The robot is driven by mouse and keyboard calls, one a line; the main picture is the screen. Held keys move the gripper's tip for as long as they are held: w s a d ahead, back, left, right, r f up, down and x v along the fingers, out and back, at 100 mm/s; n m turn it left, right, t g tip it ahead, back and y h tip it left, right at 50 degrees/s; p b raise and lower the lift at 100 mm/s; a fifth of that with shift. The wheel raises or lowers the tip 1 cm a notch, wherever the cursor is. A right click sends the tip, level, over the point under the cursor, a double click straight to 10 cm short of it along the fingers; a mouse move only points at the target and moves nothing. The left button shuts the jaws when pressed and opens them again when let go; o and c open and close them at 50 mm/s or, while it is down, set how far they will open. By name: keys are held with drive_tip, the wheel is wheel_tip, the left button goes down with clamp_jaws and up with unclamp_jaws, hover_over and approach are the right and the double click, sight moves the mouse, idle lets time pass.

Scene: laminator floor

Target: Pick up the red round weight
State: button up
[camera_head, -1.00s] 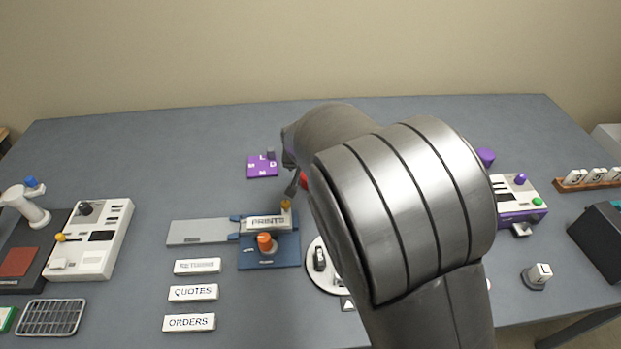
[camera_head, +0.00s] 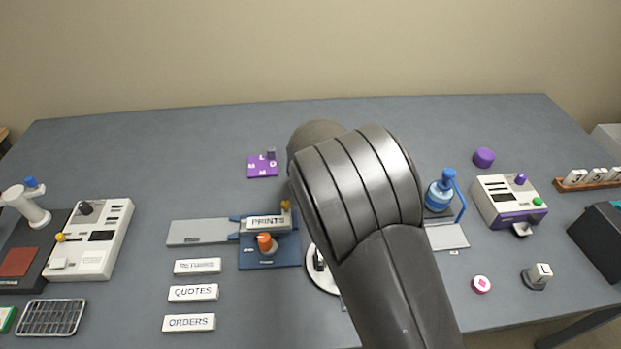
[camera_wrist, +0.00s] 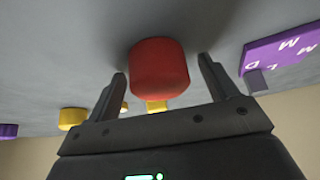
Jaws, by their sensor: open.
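The red round weight (camera_wrist: 159,72) shows in the wrist view as a short red cylinder on the grey table. My gripper (camera_wrist: 162,72) is open, with one finger on each side of the weight and a visible gap at both sides. It holds nothing. In the head view my arm covers the weight and the gripper, so neither shows there. How far the fingertips are from the table is hard to tell.
A purple tile with letters (camera_head: 262,166) lies close to the gripper, also in the wrist view (camera_wrist: 280,52). A yellow piece (camera_wrist: 73,118) stands at the other side. The PRINTS device (camera_head: 268,240) and a blue pump (camera_head: 440,192) are nearby.

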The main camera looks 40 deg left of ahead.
drive_tip(key=shift+c, duration=0.5)
drive_tip(key=c, duration=1.2)
drive_tip(key=shift+r, duration=0.1)
